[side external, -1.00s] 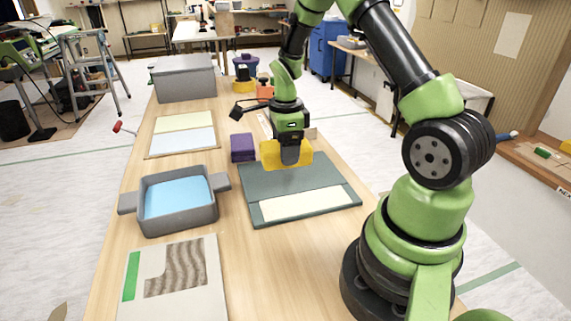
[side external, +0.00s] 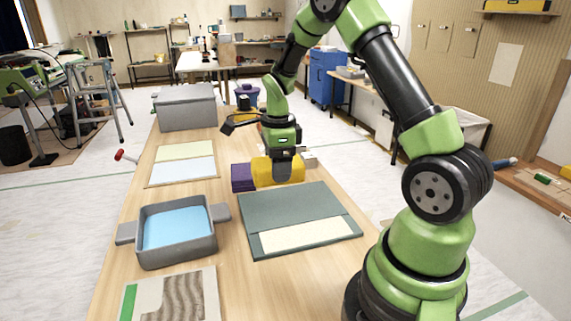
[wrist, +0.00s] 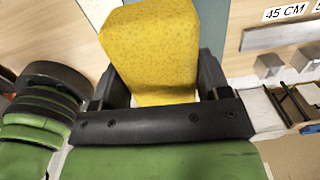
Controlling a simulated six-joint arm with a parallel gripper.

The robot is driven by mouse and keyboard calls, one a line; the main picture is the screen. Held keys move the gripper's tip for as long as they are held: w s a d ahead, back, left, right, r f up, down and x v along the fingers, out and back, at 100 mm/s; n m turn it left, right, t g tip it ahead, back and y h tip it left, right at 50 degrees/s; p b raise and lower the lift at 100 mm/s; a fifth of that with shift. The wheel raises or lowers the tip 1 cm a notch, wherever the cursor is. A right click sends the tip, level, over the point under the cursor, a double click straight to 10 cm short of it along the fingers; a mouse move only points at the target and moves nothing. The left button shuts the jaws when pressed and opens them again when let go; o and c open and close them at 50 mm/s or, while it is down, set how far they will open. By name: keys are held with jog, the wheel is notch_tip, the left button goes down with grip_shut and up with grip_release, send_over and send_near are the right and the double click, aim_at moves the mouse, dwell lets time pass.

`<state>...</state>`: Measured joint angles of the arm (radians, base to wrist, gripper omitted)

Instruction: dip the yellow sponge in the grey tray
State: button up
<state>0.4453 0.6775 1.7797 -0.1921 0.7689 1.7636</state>
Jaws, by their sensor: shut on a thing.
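The yellow sponge (side external: 277,173) is a block clamped in my gripper (side external: 281,160), which is shut on it. In the side view it is near the back edge of the dark green mat (side external: 275,212), and its left end meets or overlaps the purple block in the picture. I cannot tell how high it is above the table. In the wrist view the sponge (wrist: 152,50) rises between the two dark fingers (wrist: 160,88). The grey tray (side external: 180,252) has two side handles and holds light blue liquid (side external: 176,227). It stands to the left of and nearer than the sponge, apart from it.
A purple block (side external: 243,177) is beside the sponge. A pale two-tone panel (side external: 182,170) lies behind the tray, and a grey box (side external: 187,108) stands farther back. A patterned board (side external: 170,300) lies in front. Bare table separates tray and mat.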

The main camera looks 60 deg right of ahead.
jog(key=w+a+r+t, duration=0.3)
jog(key=w+a, duration=1.2)
jog(key=a, duration=0.2)
jog(key=shift+y, duration=0.4)
jog(key=shift+w+d+f, duration=0.1)
jog(key=shift+d+f, duration=0.05)
jog(key=shift+f, duration=2)
jog(key=shift+d+f, duration=0.1)
jog(key=shift+f, duration=2.05)
jog(key=shift+f, duration=0.15)
jog(key=shift+f, duration=1.35)
notch_tip(320, 180, up, 8)
jog(key=shift+f, duration=0.25)
